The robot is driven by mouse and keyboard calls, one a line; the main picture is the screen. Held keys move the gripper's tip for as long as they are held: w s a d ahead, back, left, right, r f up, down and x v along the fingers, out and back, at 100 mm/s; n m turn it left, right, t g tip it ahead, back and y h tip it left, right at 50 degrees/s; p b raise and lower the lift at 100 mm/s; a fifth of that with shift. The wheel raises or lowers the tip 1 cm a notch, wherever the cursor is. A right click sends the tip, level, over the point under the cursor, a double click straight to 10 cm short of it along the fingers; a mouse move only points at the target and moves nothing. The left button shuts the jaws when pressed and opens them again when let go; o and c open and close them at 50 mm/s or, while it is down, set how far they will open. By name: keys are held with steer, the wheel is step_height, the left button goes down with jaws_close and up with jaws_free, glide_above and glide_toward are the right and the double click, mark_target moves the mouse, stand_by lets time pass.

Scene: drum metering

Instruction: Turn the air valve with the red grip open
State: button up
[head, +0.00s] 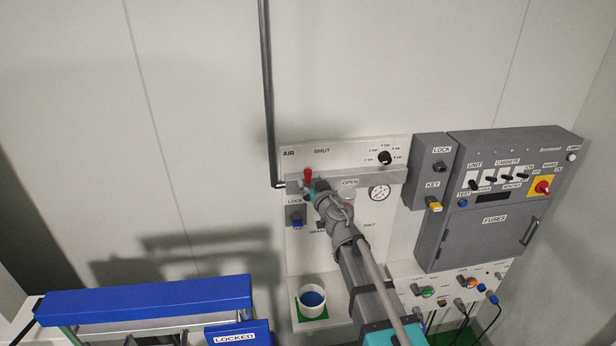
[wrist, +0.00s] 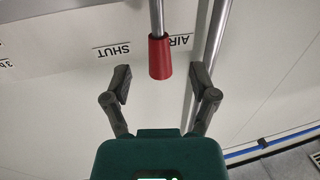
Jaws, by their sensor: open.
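The air valve's red grip (head: 308,175) shows on the panel in the head view, just below the SHUT label and right of the AIR label. In the wrist view the red grip (wrist: 159,57) sits on the end of a metal lever (wrist: 157,16). My gripper (wrist: 163,82) is open, with one finger on each side of the space around the grip's end. No contact with the grip shows. In the head view my arm hides the valve's body and part of the panel; my gripper's fingers are hard to make out there.
A vertical pipe (head: 266,90) runs down to the panel's left side. A pressure gauge (head: 380,193), a black knob (head: 385,158) and a lock box (head: 433,170) are to the right. A blue LOCKED barrier (head: 150,299) stands lower left. A white cup (head: 312,300) is below.

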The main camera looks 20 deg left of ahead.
mark_target(310, 179)
steer(key=shift+x, duration=1.6)
jaws_close()
